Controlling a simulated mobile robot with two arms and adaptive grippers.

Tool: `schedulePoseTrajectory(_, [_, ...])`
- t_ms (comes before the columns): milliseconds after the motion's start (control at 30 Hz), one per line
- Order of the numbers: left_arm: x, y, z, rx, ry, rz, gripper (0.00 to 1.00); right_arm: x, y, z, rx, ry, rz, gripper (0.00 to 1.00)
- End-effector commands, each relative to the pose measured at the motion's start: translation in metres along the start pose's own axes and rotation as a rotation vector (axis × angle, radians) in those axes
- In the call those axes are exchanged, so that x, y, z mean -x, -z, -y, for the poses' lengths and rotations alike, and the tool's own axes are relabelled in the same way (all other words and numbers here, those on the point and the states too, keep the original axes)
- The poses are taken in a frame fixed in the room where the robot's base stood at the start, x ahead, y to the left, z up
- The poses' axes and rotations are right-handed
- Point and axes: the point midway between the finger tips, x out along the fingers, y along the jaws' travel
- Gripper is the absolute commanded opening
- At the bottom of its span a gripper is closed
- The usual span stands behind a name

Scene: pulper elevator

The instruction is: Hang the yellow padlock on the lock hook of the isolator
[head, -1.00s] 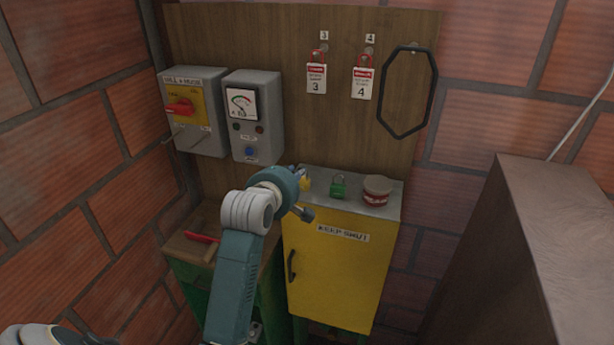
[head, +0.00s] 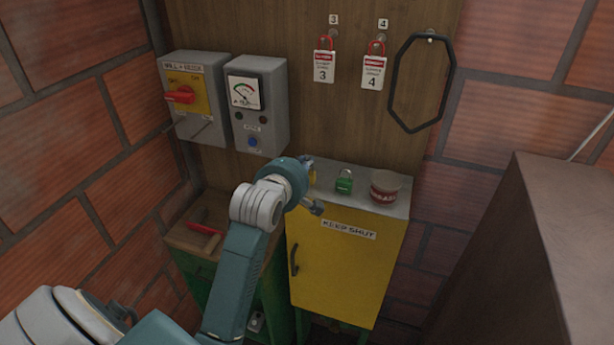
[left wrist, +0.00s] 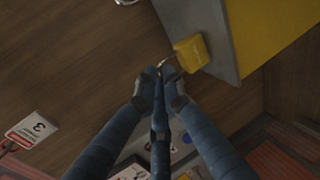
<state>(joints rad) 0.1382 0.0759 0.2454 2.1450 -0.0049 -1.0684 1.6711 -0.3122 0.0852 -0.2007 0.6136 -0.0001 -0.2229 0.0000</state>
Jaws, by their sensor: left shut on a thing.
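The yellow padlock (left wrist: 190,52) hangs at my left fingertips (left wrist: 163,76) in the left wrist view, its shackle between the shut fingers. In the head view the left gripper (head: 313,188) is by the left end of the yellow cabinet's top; only a sliver of the padlock (head: 312,176) shows. I cannot tell whether the padlock touches the cabinet. The isolator (head: 195,98) is a grey box on the board at left, with a red handle (head: 181,95) on a yellow plate. Its lock hook is too small to make out clearly. My right gripper is out of view.
A meter box (head: 257,105) is right of the isolator. A green padlock (head: 344,182) and a red-and-white tin (head: 385,188) stand on the yellow cabinet (head: 340,265). Tags 3 (head: 324,65) and 4 (head: 374,72) and a black belt (head: 395,90) hang on the board. A brown block (head: 560,220) stands right.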

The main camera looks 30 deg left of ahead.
Motion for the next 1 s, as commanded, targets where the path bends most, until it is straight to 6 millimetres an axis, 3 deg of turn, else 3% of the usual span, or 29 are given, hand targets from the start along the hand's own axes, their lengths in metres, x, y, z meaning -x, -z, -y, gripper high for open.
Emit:
schedulePoseTrajectory(267, [0.000,0.000,0.002,-0.001,0.009,-0.001,0.00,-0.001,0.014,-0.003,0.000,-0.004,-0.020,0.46])
schedulePoseTrajectory(467, [0.006,-0.001,-0.018,0.001,0.001,0.000,0.00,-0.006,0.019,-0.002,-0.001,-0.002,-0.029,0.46])
schedulePoseTrajectory(800, [0.039,-0.006,-0.112,0.002,-0.008,0.001,0.00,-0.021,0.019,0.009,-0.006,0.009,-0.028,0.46])
schedulePoseTrajectory(1000, [0.055,-0.008,-0.155,0.001,-0.004,0.000,0.00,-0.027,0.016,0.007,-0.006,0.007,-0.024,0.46])
